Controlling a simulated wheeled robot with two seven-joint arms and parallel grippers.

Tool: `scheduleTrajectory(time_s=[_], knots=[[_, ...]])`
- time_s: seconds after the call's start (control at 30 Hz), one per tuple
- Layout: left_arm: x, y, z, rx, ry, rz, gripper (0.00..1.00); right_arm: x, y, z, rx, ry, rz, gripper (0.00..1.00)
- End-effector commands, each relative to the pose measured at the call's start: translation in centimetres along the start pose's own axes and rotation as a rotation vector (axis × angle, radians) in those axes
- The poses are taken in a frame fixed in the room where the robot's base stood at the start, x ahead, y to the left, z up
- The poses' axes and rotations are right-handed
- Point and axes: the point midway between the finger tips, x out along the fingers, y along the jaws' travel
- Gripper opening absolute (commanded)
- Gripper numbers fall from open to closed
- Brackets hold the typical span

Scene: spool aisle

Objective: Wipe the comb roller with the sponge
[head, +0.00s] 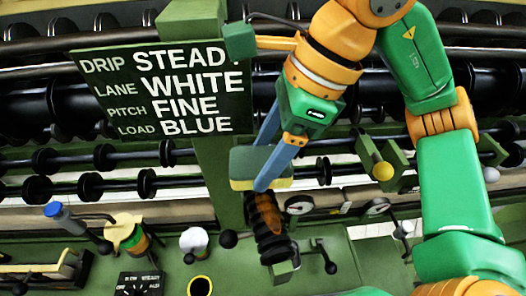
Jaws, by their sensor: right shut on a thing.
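My right gripper (264,166), with blue fingers, is shut on the sponge, a block with a grey-green upper part and a pale yellow lower edge (243,184). The black ridged comb roller (271,241) stands just below the sponge in the picture, at the foot of the green post. A brown smear shows on its upper part. The sponge's lower edge meets the roller's top in the picture; I cannot tell whether they touch. The fingers hide part of the sponge. My left gripper is not in view.
A sign board (160,90) with white lettering hangs on the green post, left of my gripper. Long black spool shafts (90,187) run behind.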

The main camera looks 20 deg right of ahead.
Motion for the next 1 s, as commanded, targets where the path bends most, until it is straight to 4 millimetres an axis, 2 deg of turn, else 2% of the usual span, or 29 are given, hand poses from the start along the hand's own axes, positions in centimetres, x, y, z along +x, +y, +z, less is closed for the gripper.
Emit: scheduleTrajectory(time_s=[0.03, 0.33, 1.0], knots=[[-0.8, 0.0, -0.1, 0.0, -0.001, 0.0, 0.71, -0.8, 0.0, 0.3, -0.001, 0.0, 0.0, 0.22], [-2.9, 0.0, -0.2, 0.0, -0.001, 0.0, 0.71, -3.1, 0.3, 1.1, -0.006, -0.001, 0.003, 0.22], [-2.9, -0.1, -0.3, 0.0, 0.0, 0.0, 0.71, -3.2, 0.3, 1.1, -0.006, -0.001, 0.003, 0.22]])
